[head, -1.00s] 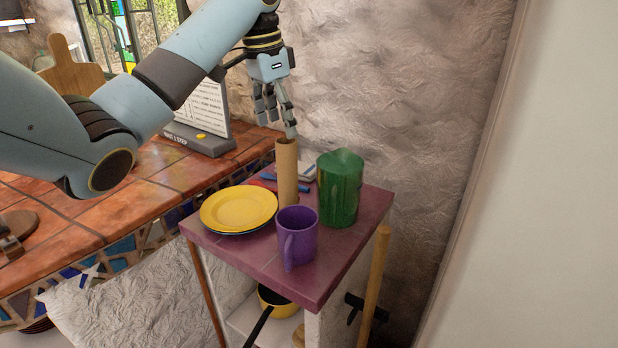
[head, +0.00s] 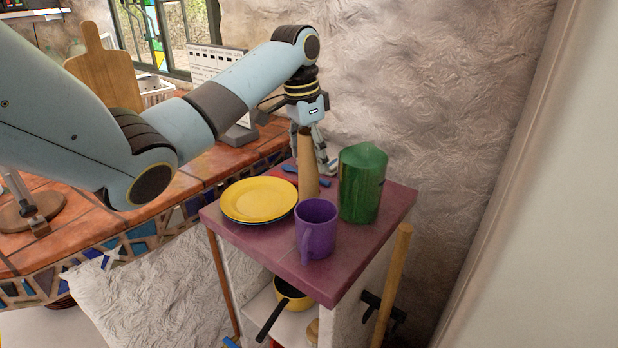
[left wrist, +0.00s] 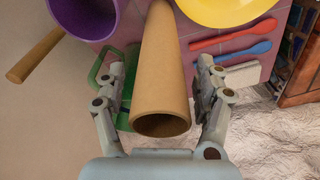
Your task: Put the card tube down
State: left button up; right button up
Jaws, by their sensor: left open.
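The brown card tube (head: 307,170) stands upright on the purple top of a small cart (head: 278,248), behind the purple mug and left of the green jug. My left gripper (head: 312,150) is at the tube's upper part, coming down from above. In the left wrist view the tube (left wrist: 161,75) lies between the two open fingers (left wrist: 162,100), with a gap showing on each side. Its open end faces the camera. My right gripper is not in view.
A purple mug (head: 317,232), yellow plate (head: 259,199) and green jug (head: 361,186) crowd around the tube. Red (left wrist: 234,37) and blue (left wrist: 233,55) utensils lie near it. A textured wall (head: 430,90) rises behind the cart.

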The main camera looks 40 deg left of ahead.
pick_arm(q)
jog(key=c, duration=1)
